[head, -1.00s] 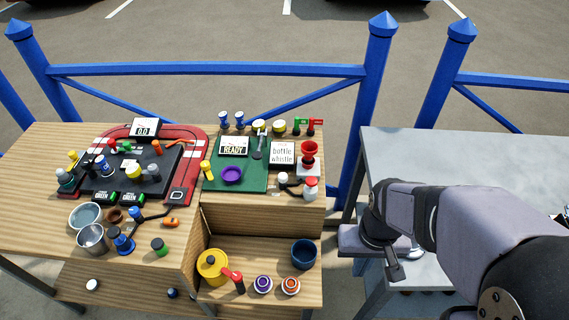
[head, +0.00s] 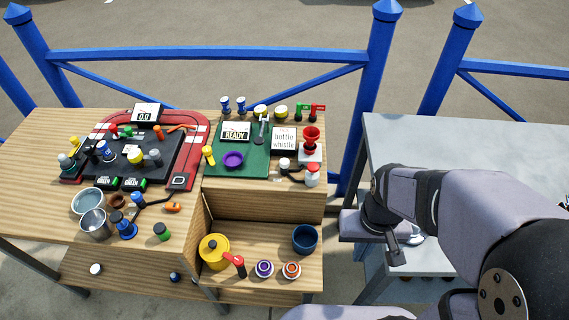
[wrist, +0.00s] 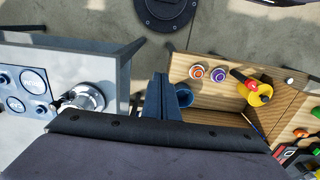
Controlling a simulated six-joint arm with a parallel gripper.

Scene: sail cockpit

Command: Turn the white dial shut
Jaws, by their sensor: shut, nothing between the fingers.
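A small round white knob (head: 96,269) sits low on the wooden bench's front at the left. It may be the white dial, and a small white round part also shows in the wrist view (wrist: 290,80). Two dials with white rings, one purple (head: 264,268) and one orange (head: 291,270), stand on the lower shelf. My gripper (head: 396,258) is shut and empty at the grey table's left edge, to the right of these dials and apart from them. In the wrist view its fingers (wrist: 160,90) are together beside the blue cup. I cannot read any dial's setting.
A yellow pot (head: 214,249), a red-handled part (head: 236,263) and a blue cup (head: 304,240) share the lower shelf (head: 255,290). The upper bench is crowded. A gap separates it from the grey table (head: 450,135). Gauges (wrist: 33,82) show on a grey panel.

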